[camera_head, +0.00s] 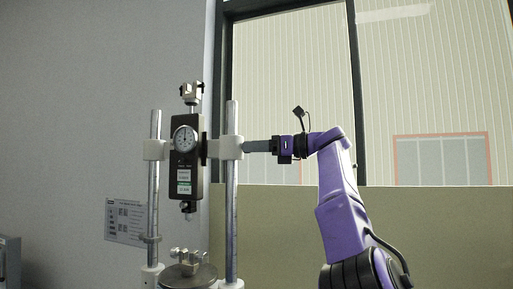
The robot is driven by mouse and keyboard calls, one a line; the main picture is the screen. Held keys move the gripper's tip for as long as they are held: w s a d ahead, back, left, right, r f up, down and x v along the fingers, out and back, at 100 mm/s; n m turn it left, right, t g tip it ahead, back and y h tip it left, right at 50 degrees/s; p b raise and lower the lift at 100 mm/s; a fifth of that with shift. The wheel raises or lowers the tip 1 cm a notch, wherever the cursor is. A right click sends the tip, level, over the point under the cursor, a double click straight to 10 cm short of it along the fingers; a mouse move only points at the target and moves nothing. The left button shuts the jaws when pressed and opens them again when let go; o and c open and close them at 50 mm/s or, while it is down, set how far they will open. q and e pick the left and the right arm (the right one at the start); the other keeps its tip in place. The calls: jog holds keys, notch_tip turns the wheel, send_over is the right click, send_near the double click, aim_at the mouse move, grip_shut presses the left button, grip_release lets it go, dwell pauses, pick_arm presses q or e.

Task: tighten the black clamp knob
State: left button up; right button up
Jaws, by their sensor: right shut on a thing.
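The hardness tester stand has a left metal column (155,190) and a right metal column (232,190). A dark gauge body (186,165) with a round white dial (185,139) hangs upright between them. A white clamp block (228,147) sits on the right column. My right gripper (247,146) reaches in from the right at the clamp's height, its grey fingers level and at the block's right side. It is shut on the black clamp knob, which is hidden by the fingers. My left gripper is not in view.
A round plate (188,277) with a small metal fitting stands below the gauge. A white label sheet (125,222) is on the wall at left. A grey box (10,262) shows at the lower left edge. Air right of the stand is clear except for my arm.

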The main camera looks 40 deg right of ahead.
jog(key=m, duration=3.3)
jog(key=shift+f, duration=0.15)
dwell(0.3)
